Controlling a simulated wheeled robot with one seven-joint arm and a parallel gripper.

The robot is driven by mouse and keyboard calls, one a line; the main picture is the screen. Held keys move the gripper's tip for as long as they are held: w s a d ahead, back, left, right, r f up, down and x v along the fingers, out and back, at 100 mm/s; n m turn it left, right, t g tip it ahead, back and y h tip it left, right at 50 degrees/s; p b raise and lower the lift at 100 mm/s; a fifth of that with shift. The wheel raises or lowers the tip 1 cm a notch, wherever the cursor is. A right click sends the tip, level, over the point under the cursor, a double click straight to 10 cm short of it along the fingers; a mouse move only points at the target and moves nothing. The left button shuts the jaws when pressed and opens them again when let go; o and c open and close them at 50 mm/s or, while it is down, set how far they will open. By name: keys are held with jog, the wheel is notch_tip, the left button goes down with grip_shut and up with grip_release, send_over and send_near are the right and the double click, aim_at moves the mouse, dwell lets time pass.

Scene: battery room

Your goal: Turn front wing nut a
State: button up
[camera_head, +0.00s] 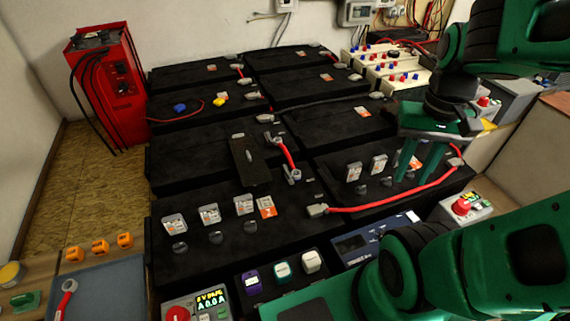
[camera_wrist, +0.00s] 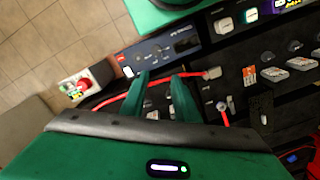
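My gripper (camera_head: 410,160) hangs over the front right black battery (camera_head: 335,195), fingers pointing down. In the wrist view its two green fingers (camera_wrist: 160,80) stand apart with nothing held between them. A red cable (camera_head: 400,203) runs across this battery from a grey terminal clamp (camera_head: 317,210) at the left to a clamp (camera_head: 455,162) at the right. A shorter red cable (camera_head: 284,153) joins two grey clamps at the middle. In the wrist view a clamp (camera_wrist: 212,73) shows right of the fingers. I cannot make out which small fitting is wing nut a.
Front batteries carry small clear-topped units (camera_head: 209,214) and dark round caps (camera_head: 216,238). A red charger (camera_head: 106,85) stands at the back left. A blue-grey mat (camera_head: 108,285) holds a wrench (camera_head: 65,295).

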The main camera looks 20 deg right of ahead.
jog(key=n, duration=0.6)
send_over(287, 170)
notch_tip(287, 170, down, 9)
notch_tip(287, 170, down, 10)
jog(key=shift+r, duration=0.15)
grip_shut()
